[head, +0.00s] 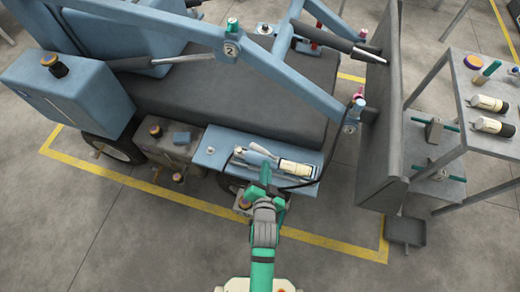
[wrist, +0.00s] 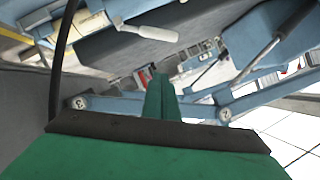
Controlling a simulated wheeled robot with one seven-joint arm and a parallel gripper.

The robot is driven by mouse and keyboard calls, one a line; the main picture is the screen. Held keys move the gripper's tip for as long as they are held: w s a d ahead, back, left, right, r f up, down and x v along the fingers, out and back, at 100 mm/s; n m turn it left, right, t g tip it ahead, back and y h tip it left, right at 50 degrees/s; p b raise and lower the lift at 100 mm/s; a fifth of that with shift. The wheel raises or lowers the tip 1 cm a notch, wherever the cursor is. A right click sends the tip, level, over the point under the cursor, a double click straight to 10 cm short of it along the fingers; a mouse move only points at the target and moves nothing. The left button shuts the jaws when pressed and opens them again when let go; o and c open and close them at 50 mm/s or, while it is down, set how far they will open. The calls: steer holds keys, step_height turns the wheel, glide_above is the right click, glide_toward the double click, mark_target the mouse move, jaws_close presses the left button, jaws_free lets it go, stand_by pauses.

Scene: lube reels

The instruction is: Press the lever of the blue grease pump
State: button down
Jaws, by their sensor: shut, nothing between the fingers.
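A light blue plate (head: 212,143) on the side of the vehicle carries a grease pump with a cream cylinder (head: 297,167). A pale grey lever (head: 262,150) lies along the pump's left part; only the plate looks blue. In the wrist view the lever's rounded end (wrist: 148,32) and the cream cylinder (wrist: 92,24) show at upper left. My green gripper (head: 264,170) is shut and empty, just below the lever in the head view. Its fingers (wrist: 161,96) point forward in the wrist view, apart in the picture from the lever. Contact cannot be told from the head view.
A black hose (head: 303,184) curves from the pump. A dark upright panel (head: 381,120) and blue frame arms (head: 290,75) stand above and to the right. A grey shelf (head: 458,110) holds bottles at far right. Open floor (head: 150,235) lies below the yellow line.

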steer(key=shift+w, duration=0.85)
glide_above(261, 149)
steer(key=s+d, duration=0.2)
step_height(261, 149, down, 3)
steer(key=a+f, duration=0.1)
steer(key=f, duration=0.2)
steer(key=shift+a, duration=0.4)
steer(key=shift+s+a+f, duration=0.1)
steer(key=shift+a+f, duration=0.2)
steer(key=shift+f, duration=0.05)
steer(key=shift+d, duration=0.1)
